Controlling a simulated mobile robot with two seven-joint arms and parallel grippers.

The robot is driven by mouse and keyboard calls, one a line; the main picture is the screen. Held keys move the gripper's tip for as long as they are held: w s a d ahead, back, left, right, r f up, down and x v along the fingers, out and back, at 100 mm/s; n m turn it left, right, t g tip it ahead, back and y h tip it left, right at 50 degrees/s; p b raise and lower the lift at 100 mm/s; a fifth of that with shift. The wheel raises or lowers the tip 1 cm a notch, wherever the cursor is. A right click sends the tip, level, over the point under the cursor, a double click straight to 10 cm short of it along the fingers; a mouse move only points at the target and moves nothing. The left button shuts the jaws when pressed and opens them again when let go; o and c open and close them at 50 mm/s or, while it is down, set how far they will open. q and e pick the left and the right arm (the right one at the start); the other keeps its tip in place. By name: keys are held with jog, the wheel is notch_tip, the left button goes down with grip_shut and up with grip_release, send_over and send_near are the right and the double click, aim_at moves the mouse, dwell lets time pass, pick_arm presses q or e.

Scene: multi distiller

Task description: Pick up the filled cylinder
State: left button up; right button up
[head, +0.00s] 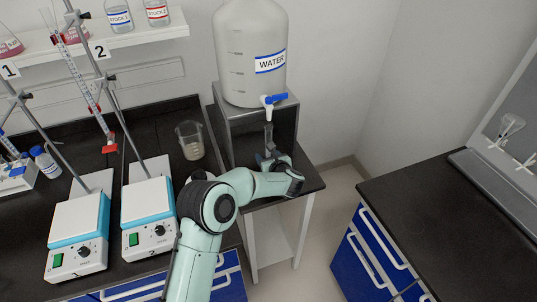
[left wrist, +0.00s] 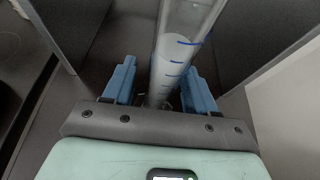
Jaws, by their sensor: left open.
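The filled cylinder (head: 268,133) is a clear, narrow graduated cylinder standing below the blue tap of the water carboy, in the opening of the metal stand. In the left wrist view the cylinder (left wrist: 175,65) has blue marks and holds pale liquid in its lower part. My left gripper (head: 268,157) is at the cylinder's lower part. In the left wrist view the gripper's blue fingers (left wrist: 160,88) are open, one on each side of the cylinder, with a gap visible on the left side. The cylinder's base is hidden by the gripper. My right gripper is out of view.
The water carboy (head: 250,55) sits on the metal stand (head: 236,122), whose walls flank the gripper. A beaker (head: 190,140) stands to the left. Two hotplate stirrers (head: 148,213) (head: 79,232) with clamp stands are further left. A dark bench (head: 440,225) is at right, across a floor gap.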

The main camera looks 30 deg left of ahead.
pick_arm(q)
jog(key=shift+w+a+f, duration=0.15)
jog(key=shift+w+a, duration=0.05)
jog(key=shift+a, duration=0.1)
grip_shut()
